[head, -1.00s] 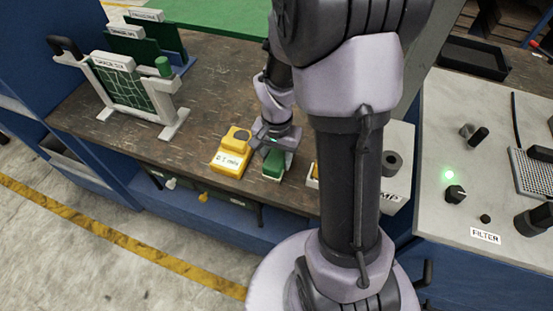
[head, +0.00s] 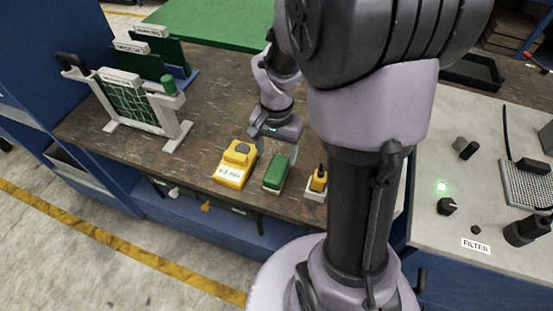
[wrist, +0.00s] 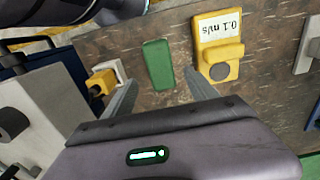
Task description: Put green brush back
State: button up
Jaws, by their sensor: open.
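The green brush (head: 277,172) is a green block with a pale strip along its lower edge. It lies on the brown bench top near the front edge. My gripper (head: 273,148) is open and empty, just behind the brush on the bench's far side. In the wrist view the brush (wrist: 158,63) lies beyond the two spread fingertips, roughly in line with the gap between them (wrist: 161,79). No contact between fingers and brush shows.
A yellow meter (head: 235,165) stands left of the brush in the head view. A small yellow-and-black item in a white holder (head: 316,182) stands right of it. A white frame with a green grid (head: 135,103) stands at the bench's left. My arm hides part of the right side.

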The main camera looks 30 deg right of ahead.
jog(key=s+a+r+n+t+y, duration=0.1)
jog(key=s+a+r+n+t, duration=0.2)
jog(key=s+a+r, duration=0.2)
jog(key=s+a+r+n+t+y, duration=0.1)
jog(key=s+a+r+n+t, duration=0.1)
jog(key=s+a+r, duration=0.4)
jog(key=a+r+n, duration=0.1)
jog(key=a+r, duration=0.2)
jog(key=r, duration=0.4)
jog(key=shift+a+t+p, duration=0.3)
jog(key=shift+t, duration=0.1)
